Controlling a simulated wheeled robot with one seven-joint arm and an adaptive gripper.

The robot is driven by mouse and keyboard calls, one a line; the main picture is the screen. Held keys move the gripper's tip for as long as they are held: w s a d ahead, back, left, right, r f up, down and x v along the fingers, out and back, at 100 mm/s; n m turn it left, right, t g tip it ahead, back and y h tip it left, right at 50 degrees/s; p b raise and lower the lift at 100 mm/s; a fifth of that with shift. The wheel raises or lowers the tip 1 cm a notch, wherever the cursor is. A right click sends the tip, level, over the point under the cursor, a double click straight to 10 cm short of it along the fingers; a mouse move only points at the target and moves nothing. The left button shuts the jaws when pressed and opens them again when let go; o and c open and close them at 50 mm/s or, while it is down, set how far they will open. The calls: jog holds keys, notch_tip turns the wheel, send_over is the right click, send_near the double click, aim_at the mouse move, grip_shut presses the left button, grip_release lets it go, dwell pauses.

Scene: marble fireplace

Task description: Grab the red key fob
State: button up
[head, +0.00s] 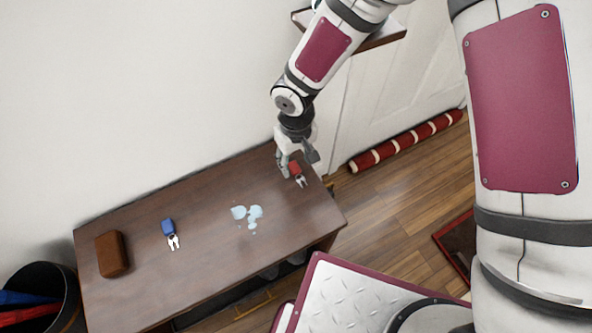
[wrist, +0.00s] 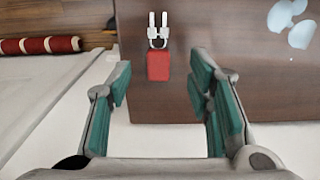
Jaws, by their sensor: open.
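The red key fob (head: 296,169) lies near the right end of the dark wooden table top (head: 200,225), with its silver keys toward the front. In the wrist view the red fob (wrist: 158,66) lies ahead of and between the fingers, its keys (wrist: 158,28) pointing away. My gripper (head: 297,163) is above the table at the fob, fingers apart and empty. In the wrist view the green-padded fingers (wrist: 160,85) stand on either side of the fob's line, with gaps on both sides. I cannot tell the exact height of the fingertips over the table.
A blue key fob (head: 168,227) with keys and a brown case (head: 112,254) lie on the left of the table. A pale blue liquid spill (head: 247,215) is mid-table. The wall is close behind. A red striped roll (head: 405,142) lies on the floor; a dark bin (head: 42,296) stands left.

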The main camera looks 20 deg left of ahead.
aim_at(296, 169)
jog(key=f+b, duration=0.1)
jog(key=f, duration=0.3)
jog(key=shift+w+f, duration=0.1)
jog(key=shift+w, duration=0.1)
grip_shut()
jog(key=shift+r, duration=0.65)
jog(key=r, duration=0.1)
jog(key=s+r+p, duration=0.1)
jog(key=shift+r, duration=0.3)
jog(key=s, duration=0.5)
jog(key=s+r, duration=0.1)
jog(key=s, duration=0.4)
jog(key=s+d+p, duration=0.1)
jog(key=s, duration=0.4)
jog(key=shift+r, duration=0.15)
